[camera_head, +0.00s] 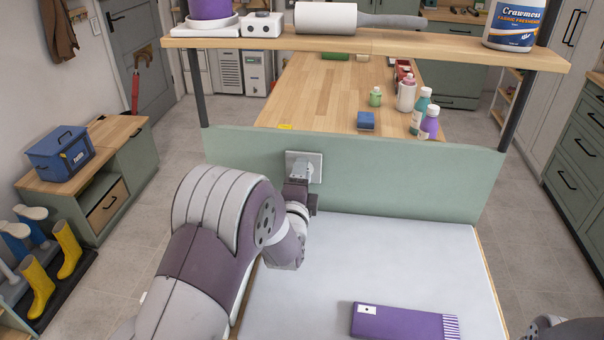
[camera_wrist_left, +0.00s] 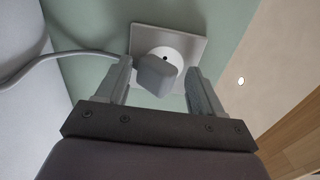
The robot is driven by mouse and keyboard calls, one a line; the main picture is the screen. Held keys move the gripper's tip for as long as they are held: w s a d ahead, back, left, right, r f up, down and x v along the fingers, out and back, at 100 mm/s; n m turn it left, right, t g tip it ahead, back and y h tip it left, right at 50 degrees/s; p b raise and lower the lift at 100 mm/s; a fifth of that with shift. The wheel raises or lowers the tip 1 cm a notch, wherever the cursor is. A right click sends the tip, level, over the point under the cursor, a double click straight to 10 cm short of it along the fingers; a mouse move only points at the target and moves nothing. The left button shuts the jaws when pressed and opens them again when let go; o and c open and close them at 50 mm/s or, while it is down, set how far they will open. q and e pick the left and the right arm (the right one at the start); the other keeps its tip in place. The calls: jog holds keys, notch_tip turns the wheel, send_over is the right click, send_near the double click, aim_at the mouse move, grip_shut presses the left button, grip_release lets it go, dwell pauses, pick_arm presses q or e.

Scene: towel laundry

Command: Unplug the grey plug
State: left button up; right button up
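The grey plug (camera_wrist_left: 156,76) is in front of the white wall socket (camera_wrist_left: 190,45) in the left wrist view, covering part of its round recess. I cannot tell how deep it sits. Its grey cable (camera_wrist_left: 50,57) runs off to the left. My left gripper (camera_wrist_left: 162,84) is open, with one finger on each side of the plug and a gap visible on the right. In the head view my left gripper (camera_head: 299,182) is at the socket (camera_head: 317,160) on the green panel (camera_head: 400,175), and hides most of the plug. My right gripper is out of view.
A purple towel (camera_head: 395,321) lies on the pale worktop (camera_head: 400,255) in front of the panel. A wooden shelf (camera_head: 400,45) with several items spans above the panel. Bottles (camera_head: 406,95) stand on the wooden table behind. The worktop's middle is clear.

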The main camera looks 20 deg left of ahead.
pick_arm(q)
jog(key=shift+f, duration=0.3)
dwell(0.4)
jog(key=shift+r, duration=0.1)
jog(key=c, duration=1.3)
jog(key=shift+o, duration=0.2)
jog(key=shift+s, duration=0.1)
jog(key=shift+s, duration=0.15)
jog(key=shift+v, duration=2.7)
grip_shut()
